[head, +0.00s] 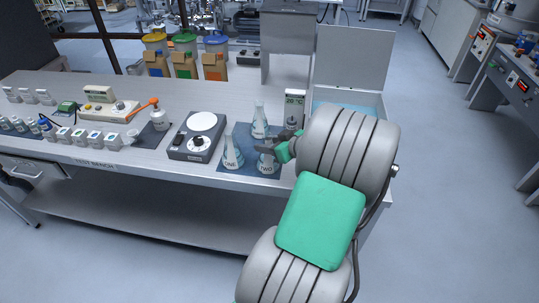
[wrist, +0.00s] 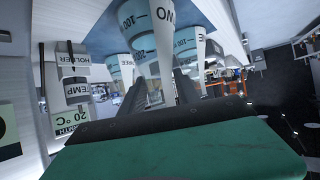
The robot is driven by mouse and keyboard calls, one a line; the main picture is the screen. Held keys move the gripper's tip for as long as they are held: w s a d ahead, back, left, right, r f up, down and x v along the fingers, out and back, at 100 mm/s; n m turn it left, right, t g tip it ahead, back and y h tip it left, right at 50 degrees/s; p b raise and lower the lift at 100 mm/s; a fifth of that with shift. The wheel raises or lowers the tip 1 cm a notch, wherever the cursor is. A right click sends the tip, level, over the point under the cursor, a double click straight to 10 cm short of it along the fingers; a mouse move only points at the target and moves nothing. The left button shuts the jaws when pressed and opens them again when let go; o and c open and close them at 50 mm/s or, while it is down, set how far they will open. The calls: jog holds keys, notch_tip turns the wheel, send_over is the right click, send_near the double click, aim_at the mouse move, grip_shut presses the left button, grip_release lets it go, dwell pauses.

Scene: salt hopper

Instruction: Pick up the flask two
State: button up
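Flask two (head: 267,164) is a clear conical flask with pale blue liquid, labelled TWO, upright on a dark blue mat (head: 245,139). My gripper (head: 270,149) is at its neck from the right, and its fingers partly hide the neck. In the wrist view, the neck of flask two (wrist: 162,70) lies between the two fingers of my gripper (wrist: 163,88), very close to both. I cannot tell whether they press on it. The neck's end is hidden behind my green gripper body. Flask one (head: 231,155) stands to the left on the mat.
A third flask (head: 259,122) stands behind on the mat. A temperature display (head: 295,100) is close behind my gripper. The bench's front edge is near the flasks.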

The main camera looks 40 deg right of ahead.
grip_shut()
dwell(0.9)
